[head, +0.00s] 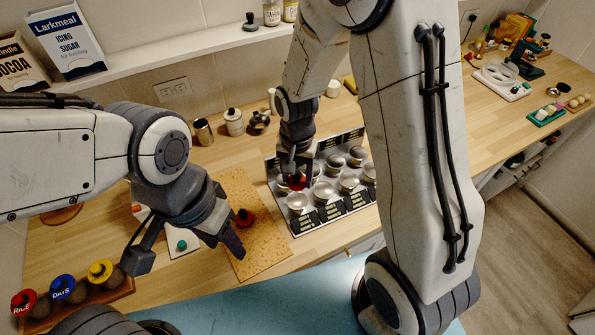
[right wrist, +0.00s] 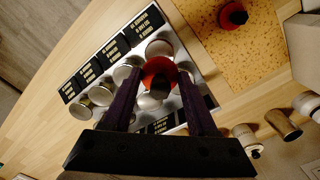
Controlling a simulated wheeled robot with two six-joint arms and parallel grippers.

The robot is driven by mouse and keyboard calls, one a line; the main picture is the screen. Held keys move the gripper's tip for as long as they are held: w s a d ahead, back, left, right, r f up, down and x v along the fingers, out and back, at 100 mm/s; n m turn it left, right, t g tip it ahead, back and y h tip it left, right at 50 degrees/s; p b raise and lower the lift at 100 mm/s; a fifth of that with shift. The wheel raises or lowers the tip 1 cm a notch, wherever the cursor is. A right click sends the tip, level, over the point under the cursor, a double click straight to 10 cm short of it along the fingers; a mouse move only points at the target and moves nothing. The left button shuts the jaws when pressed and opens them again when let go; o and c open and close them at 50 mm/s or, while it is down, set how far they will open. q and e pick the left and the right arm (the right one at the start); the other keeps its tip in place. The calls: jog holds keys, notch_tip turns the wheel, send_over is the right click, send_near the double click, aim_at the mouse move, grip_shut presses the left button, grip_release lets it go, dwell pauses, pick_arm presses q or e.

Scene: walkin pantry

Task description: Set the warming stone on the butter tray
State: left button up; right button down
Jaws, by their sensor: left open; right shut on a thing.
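My right gripper (head: 296,178) is shut on a red round piece with a black knob (right wrist: 158,73), held over the metal tray (right wrist: 211,73) of silvery round pieces with black label plates. In the head view this tray (head: 284,212) is in the middle of the counter; I cannot tell whether the held piece touches it. A similar red, black-knobbed piece (head: 244,218) sits on a speckled tan mat (head: 262,250) to the left. My left gripper (head: 186,250) is open and empty, near that mat. The labels are too small to read, so I cannot tell which items are the warming stone and butter tray.
A wooden rack with red, blue and yellow lids (head: 62,290) is at the front left. A white board with a green knob (head: 182,245) lies under my left gripper. Canisters (head: 234,122) stand at the back.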

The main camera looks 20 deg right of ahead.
jog(key=b, duration=0.4)
send_over(297, 200)
notch_tip(297, 200, down, 5)
jog(key=shift+r, duration=0.2)
jog(key=shift+f, duration=0.75)
jog(key=shift+f+b, duration=0.55)
jog(key=shift+f, duration=0.1)
jog(key=shift+c, duration=0.6)
grip_release()
notch_tip(297, 200, up, 11)
jog(key=shift+f+b, duration=0.2)
jog(key=shift+b, duration=0.25)
